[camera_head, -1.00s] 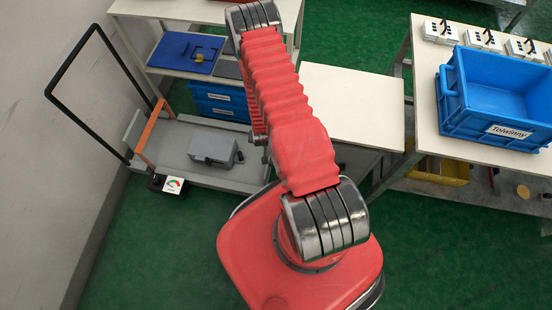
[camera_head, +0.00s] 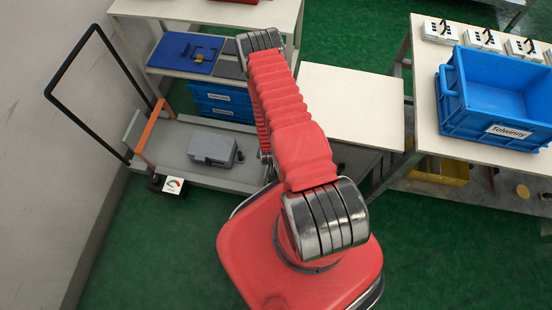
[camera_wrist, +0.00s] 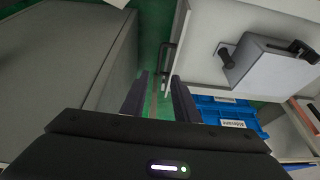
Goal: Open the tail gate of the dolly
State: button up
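The dolly (camera_head: 190,177) is a pale grey flat cart at the left, with a tall black push handle (camera_head: 72,112) at its far left end. Its right end lies beside my arm. In the wrist view the dolly's pale bed (camera_wrist: 205,40) is at the upper right. A pale strip (camera_wrist: 179,35) along its edge looks like the tail gate, with a dark bar handle (camera_wrist: 166,62) on its outer side. My gripper (camera_wrist: 158,97) is open and empty, fingers pointing toward that handle but apart from it. In the head view my arm hides the gripper.
A grey box (camera_head: 212,147) sits on the dolly. An orange bar (camera_head: 149,130) crosses near its handle end. A grey cabinet (camera_wrist: 65,60) stands close left of my gripper. Blue crates (camera_wrist: 232,112) are on the shelf behind. Green floor is free at front left.

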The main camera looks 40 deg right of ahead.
jog(key=shift+x, duration=6.3)
jog(key=shift+c, duration=0.3)
grip_shut()
jog(key=shift+s, duration=0.1)
jog(key=shift+a, duration=0.25)
jog(key=shift+d, duration=0.15)
